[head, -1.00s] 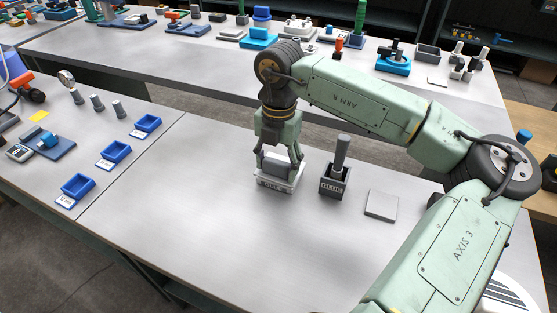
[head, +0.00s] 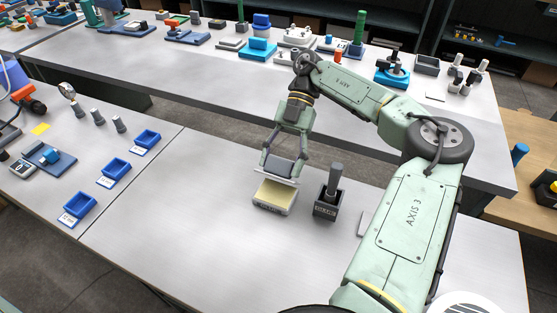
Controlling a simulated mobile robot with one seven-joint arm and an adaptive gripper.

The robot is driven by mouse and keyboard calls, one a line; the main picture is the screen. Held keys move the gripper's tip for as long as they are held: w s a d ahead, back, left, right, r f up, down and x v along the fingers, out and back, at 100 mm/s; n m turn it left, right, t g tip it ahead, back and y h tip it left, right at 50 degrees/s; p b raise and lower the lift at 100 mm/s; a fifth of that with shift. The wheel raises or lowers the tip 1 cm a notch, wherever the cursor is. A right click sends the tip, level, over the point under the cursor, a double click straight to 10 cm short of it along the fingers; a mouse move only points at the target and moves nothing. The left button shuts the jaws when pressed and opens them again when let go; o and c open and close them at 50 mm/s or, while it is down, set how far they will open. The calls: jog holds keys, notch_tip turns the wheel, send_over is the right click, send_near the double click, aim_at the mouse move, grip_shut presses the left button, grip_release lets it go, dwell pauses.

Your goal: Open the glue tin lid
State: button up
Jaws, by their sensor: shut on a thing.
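The glue tin (head: 273,199) stands on the bench and shows a pale yellow inside. Its grey lid (head: 280,169) is above and behind the tin, tilted. My gripper (head: 284,166) is shut on the lid's dark grey block-shaped handle and holds it up. Whether the lid's far edge still touches the tin is hard to tell.
A dark holder (head: 325,208) with a grey-handled tool (head: 334,180) standing in it is just right of the tin. A flat grey plate (head: 363,224) is partly hidden by my arm. Blue trays (head: 79,207) are at the left. The bench in front of the tin is clear.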

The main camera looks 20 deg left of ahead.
jog(key=shift+w+r+g+p, duration=0.1)
jog(key=shift+w+g+p, duration=0.4)
jog(key=shift+g, duration=0.3)
jog(key=shift+w, duration=0.1)
jog(key=o, duration=1.7)
